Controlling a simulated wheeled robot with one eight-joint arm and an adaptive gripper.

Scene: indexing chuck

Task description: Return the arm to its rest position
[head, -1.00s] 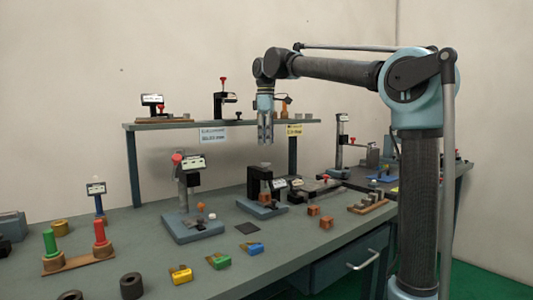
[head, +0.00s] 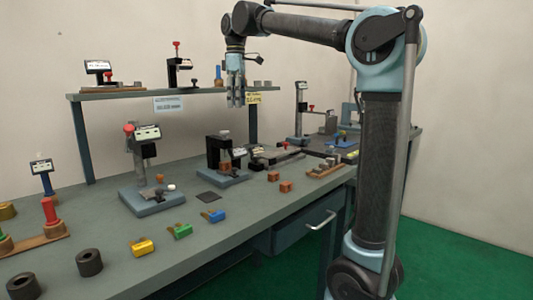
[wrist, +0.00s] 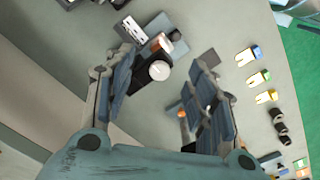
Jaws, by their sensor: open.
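My gripper (head: 236,97) hangs pointing down in the head view, in front of the shelf and well above the bench. My arm reaches to it from the right. In the wrist view the two fingers of my gripper (wrist: 160,100) stand apart, with nothing between them but a view of the bench below. The gripper is open and empty. No object touches it.
The workbench (head: 250,212) holds a black-and-grey fixture (head: 223,160), a gauge stand (head: 143,170), copper-coloured cubes (head: 286,187), coloured clips (head: 180,231) and black rings (head: 89,262). A shelf (head: 130,94) with small devices runs behind. Green floor (head: 450,262) lies clear at right.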

